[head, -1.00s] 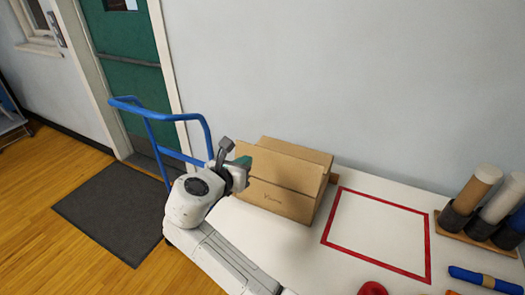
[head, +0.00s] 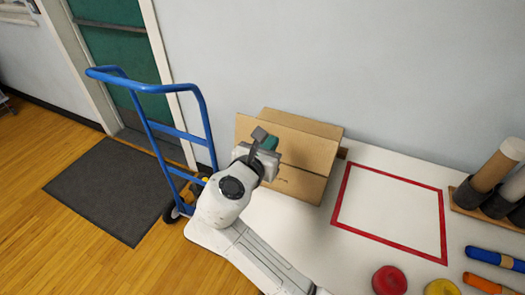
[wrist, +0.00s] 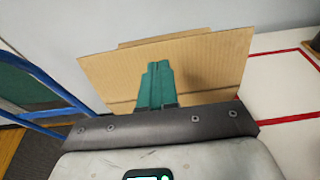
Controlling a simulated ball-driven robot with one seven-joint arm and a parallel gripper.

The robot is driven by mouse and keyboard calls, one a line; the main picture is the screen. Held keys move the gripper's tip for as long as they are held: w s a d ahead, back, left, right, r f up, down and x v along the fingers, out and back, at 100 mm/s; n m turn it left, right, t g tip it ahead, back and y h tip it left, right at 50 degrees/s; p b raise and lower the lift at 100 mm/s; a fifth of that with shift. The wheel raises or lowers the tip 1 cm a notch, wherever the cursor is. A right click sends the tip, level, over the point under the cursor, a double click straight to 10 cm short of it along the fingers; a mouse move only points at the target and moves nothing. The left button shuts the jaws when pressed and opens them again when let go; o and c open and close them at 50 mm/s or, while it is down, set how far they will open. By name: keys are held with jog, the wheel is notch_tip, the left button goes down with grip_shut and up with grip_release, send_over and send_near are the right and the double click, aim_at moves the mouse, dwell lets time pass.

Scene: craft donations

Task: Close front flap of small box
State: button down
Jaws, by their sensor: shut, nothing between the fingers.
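The small cardboard box (head: 302,184) stands on the white table against the wall in the head view. Its front flap (head: 310,149) is raised above the front wall, and the back flap (head: 300,118) shows behind it. My gripper (head: 270,142) is shut and empty, in front of the left part of the front flap. In the wrist view the green fingers (wrist: 155,82) are together before the broad cardboard front flap (wrist: 210,68). I cannot tell whether they touch it. My arm hides the box's lower left front.
A blue hand truck (head: 150,88) stands left of the table, close to my arm. A red-taped square (head: 395,175) right of the box is empty. Tubes in dark holders (head: 490,185), red (head: 389,280) and yellow rolls (head: 441,287) lie farther right.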

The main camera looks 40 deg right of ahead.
aim_at(284, 129)
jog(key=x, duration=0.6)
jog(key=shift+d, duration=0.3)
jog(key=shift+w+p, duration=0.15)
jog(key=shift+p, duration=0.2)
